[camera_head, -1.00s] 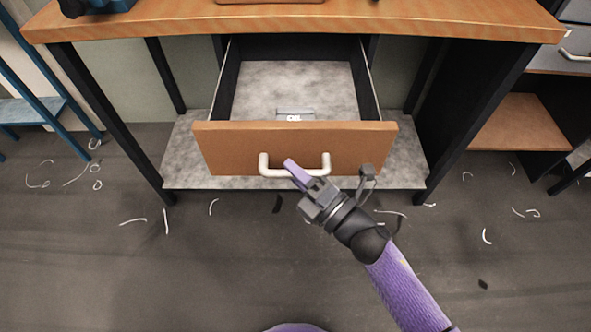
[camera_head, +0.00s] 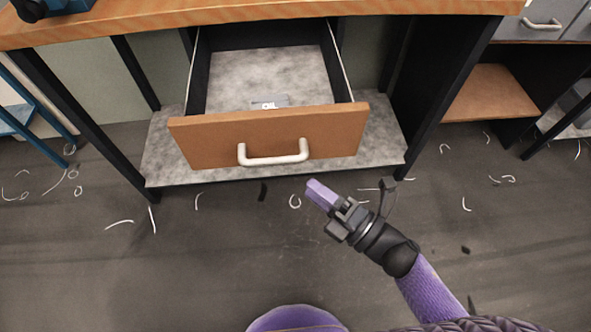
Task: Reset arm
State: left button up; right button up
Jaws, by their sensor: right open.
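My right gripper (camera_head: 322,200) is in front of the desk drawer, below and to the right of its handle in the picture. It is open, empty and apart from the handle. Its purple arm comes in from the lower right. The wooden-fronted drawer (camera_head: 205,142) is pulled open, with a white bar handle (camera_head: 274,158) on its front. A small grey item (camera_head: 268,102) lies inside the drawer near the front. My left gripper does not show.
The wooden desk top (camera_head: 280,10) runs along the upper edge, on dark legs (camera_head: 75,120). A grey lower shelf (camera_head: 160,165) lies under the drawer. A shelf unit (camera_head: 490,90) stands at the right. White thread scraps (camera_head: 118,223) litter the open dark floor.

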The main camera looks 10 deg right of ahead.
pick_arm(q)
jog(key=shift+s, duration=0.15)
pick_arm(e)
jog(key=shift+s+d, duration=0.1)
jog(key=shift+d, duration=0.05)
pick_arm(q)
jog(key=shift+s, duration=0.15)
